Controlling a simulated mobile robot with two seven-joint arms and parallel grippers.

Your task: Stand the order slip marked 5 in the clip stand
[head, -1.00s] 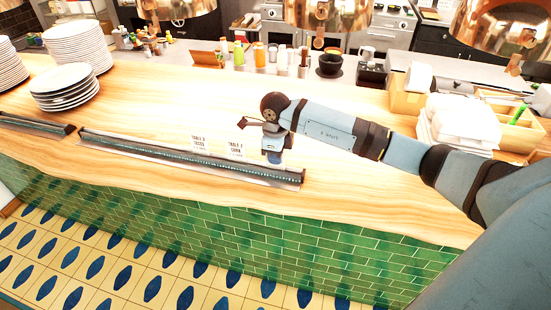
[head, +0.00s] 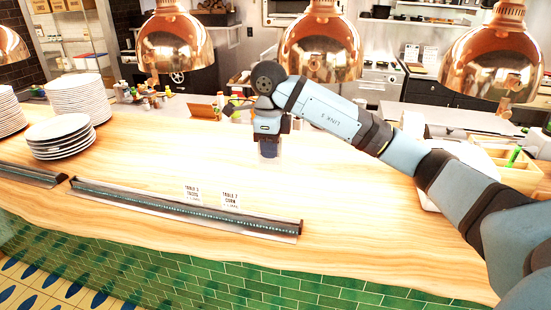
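Two white order slips stand upright in the long dark rail (head: 130,200) on the wooden counter. The left slip (head: 192,194) reads TABLE and TACOS; its number looks like 3 but is too small to be sure. The right slip (head: 230,199) reads TABLE 7 CORN. I cannot make out a slip marked 5 for certain, nor tell which thing is the clip stand. My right gripper (head: 268,152) points down above the counter, beyond the rail's right end and apart from both slips. Its fingers are too small to tell open from shut. My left gripper is out of view.
Stacked white plates (head: 62,138) stand at left. Copper lamps (head: 322,47) hang over the counter. A wooden box (head: 522,176) stands at right. The middle counter is clear.

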